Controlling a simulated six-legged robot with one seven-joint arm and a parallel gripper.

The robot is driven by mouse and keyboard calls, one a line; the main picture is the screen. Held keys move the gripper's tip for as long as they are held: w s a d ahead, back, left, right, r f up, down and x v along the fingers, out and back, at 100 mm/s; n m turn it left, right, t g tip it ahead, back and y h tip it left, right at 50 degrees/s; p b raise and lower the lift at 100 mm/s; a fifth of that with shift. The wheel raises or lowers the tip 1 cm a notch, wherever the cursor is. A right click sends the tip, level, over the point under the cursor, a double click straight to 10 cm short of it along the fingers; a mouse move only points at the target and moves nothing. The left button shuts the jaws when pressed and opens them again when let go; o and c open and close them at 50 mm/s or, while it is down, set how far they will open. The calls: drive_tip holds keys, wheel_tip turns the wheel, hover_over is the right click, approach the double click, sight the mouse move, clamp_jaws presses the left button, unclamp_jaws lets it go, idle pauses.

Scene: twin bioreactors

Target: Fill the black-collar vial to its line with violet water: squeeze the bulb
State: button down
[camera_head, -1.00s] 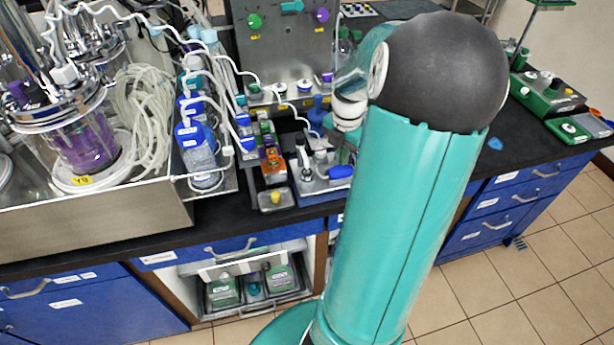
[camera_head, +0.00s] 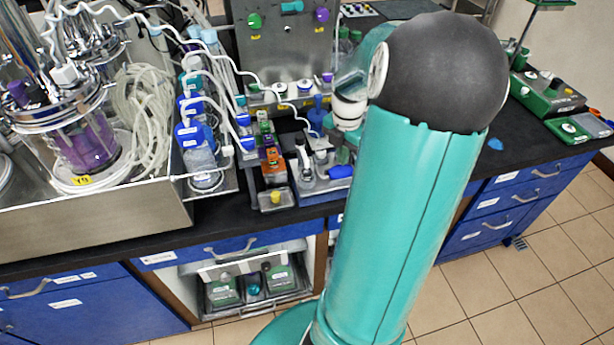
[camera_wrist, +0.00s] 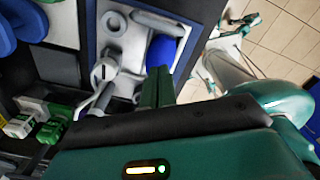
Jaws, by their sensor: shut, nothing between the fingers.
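The blue bulb (camera_head: 340,171) lies at the right end of the fitting in a blue-edged tray (camera_head: 312,197) near the bench's front edge. In the wrist view the bulb (camera_wrist: 163,50) is just beyond the tips of my gripper (camera_wrist: 157,76). My gripper is shut and empty, its green fingers close together. I cannot tell whether the tips touch the bulb. Grey-white fittings (camera_wrist: 105,70) sit beside the bulb. Violet liquid (camera_head: 88,148) shows in the glass bioreactor at the left. I cannot make out the black-collar vial for certain.
An orange block (camera_head: 273,170) and a small yellow-knobbed box (camera_head: 275,199) stand left of the tray. Blue-capped bottles (camera_head: 193,140) with white tubing are further left. A steel panel (camera_head: 285,45) rises behind.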

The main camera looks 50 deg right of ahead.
sight(341, 167)
drive_tip(key=shift+f, duration=0.1)
idle(0.3)
drive_tip(key=shift+f, duration=1.4)
drive_tip(key=shift+r, duration=1.5)
drive_tip(key=shift+f, duration=0.15)
drive_tip(key=shift+f, duration=1.4)
drive_tip(key=shift+r, duration=1.55)
